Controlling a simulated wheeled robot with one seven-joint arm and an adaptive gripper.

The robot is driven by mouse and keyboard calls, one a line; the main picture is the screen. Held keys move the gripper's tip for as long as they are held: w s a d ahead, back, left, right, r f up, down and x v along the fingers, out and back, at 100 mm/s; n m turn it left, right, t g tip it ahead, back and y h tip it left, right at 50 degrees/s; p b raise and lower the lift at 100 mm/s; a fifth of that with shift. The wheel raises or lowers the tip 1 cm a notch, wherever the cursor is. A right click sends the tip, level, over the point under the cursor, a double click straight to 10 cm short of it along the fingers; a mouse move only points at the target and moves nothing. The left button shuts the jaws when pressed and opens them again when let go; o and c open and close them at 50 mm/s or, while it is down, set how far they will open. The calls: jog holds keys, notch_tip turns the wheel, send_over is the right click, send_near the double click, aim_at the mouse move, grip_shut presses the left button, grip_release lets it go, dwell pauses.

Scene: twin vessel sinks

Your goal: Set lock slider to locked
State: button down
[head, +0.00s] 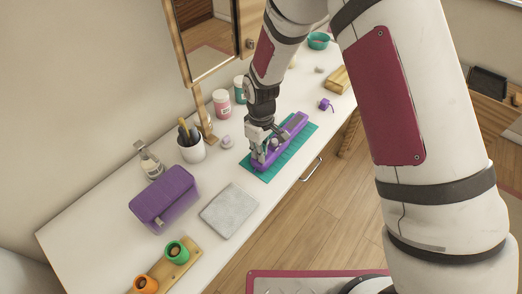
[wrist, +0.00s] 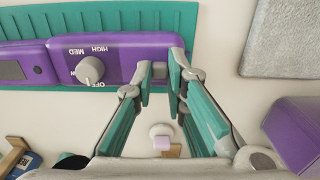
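A long purple device (head: 294,127) lies on a teal mat (head: 265,172). In the wrist view, the device (wrist: 120,52) has a grey knob (wrist: 89,70) with OFF, MED and HIGH marked around it. My gripper (head: 264,155) points down over the device's near end. In the wrist view, my gripper (wrist: 160,75) has its teal-padded fingertips close together at the device's right end, with a narrow gap. No lock marking is readable.
A purple case (head: 163,197), a grey slab (head: 229,210) and a white pen cup (head: 191,148) stand nearby. A small white item with a lilac top (wrist: 161,136) sits close behind the device. The counter's front edge drops to the floor.

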jog(key=shift+w+d+b, duration=0.55)
jog(key=shift+w+d, duration=0.1)
jog(key=shift+w, duration=0.2)
jog(key=c, duration=1.6)
grip_release()
jog(key=shift+r, duration=0.1)
notch_tip(320, 180, up, 12)
